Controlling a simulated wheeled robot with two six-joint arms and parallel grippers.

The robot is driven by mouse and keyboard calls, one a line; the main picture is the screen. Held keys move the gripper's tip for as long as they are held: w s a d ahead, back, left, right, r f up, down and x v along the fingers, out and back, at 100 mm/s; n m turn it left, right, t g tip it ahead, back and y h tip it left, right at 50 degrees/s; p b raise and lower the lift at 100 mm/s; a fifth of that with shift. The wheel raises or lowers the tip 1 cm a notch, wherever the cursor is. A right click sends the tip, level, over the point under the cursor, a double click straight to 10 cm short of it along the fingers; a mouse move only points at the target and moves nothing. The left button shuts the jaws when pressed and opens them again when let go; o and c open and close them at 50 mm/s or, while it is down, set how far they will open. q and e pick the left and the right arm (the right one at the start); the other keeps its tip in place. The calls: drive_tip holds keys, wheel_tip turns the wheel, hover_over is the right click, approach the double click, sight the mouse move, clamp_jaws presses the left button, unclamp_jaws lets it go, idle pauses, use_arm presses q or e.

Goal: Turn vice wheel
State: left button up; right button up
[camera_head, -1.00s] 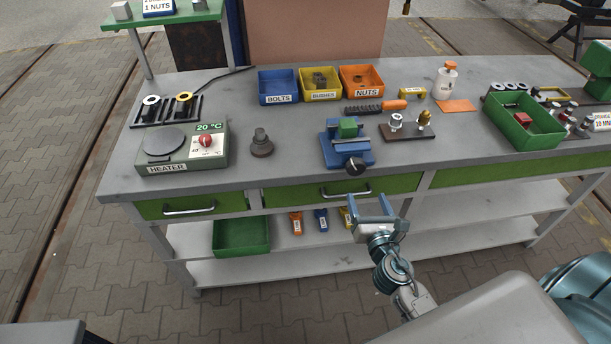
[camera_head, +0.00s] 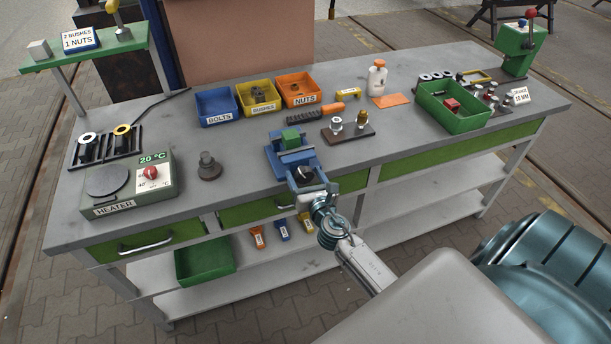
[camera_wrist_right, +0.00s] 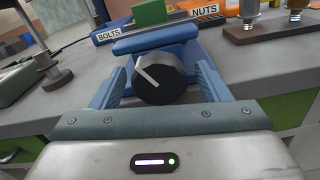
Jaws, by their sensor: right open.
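The blue vice (camera_head: 286,150) stands at the front edge of the bench with a green block (camera_head: 291,138) at its jaws. Its dark wheel (camera_head: 305,174) faces me, between the fingers of my right gripper (camera_head: 313,182). In the right wrist view the black wheel (camera_wrist_right: 160,84) with a pale line on its face sits between the two blue fingers (camera_wrist_right: 160,92). The right gripper is open, with a gap visible on both sides of the wheel. The vice body (camera_wrist_right: 155,38) shows behind the wheel. My left gripper is not in view.
A heater (camera_head: 128,186) and a dark stepped part (camera_head: 208,166) stand left of the vice. Bins for bolts (camera_head: 217,107), bushes (camera_head: 258,97) and nuts (camera_head: 298,90) stand behind. A small stand with fittings (camera_head: 348,132) is at the right. Drawer handles protrude below the bench top.

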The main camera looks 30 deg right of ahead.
drive_tip(key=c, duration=1)
